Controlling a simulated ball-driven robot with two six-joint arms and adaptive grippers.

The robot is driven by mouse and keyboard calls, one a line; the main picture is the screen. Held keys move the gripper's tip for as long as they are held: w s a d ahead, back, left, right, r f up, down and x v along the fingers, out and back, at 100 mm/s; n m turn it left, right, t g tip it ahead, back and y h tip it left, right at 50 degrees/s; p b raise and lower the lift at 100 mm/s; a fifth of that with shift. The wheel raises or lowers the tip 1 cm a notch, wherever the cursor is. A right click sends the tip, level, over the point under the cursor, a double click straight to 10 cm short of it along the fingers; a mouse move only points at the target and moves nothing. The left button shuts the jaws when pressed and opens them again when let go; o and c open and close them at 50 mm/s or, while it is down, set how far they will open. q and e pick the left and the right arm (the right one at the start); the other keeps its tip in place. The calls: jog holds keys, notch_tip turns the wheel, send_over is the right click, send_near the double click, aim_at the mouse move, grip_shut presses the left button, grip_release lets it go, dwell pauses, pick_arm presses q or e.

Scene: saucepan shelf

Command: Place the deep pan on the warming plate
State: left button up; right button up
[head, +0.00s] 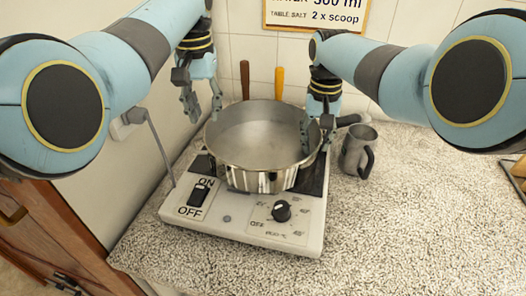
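The deep pan (258,177) is a wide, empty, shiny metal pan. It is upright over the dark top of the warming plate (235,224), a pale unit with an ON/OFF switch and a dial. Its base overlaps the plate; I cannot tell whether it rests fully on it. My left gripper (204,107) is open and empty, just beyond the pan's left rim. My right gripper (316,132) is at the pan's right rim, with one finger over the inside. Whether it grips the rim is hidden.
A metal mug (357,152) stands close to the right of the pan. Brown (244,80) and yellow (279,84) handles stand behind it, near the tiled wall. A wall is close on the left. The speckled counter (420,225) is clear at the front right.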

pick_arm(q)
notch_tip(320, 180, up, 3)
jog(key=shift+r, duration=0.1)
pick_arm(e)
jog(key=shift+r, duration=0.25)
notch_tip(320, 180, up, 12)
jog(key=shift+f, duration=0.25)
jog(key=shift+f, duration=0.1)
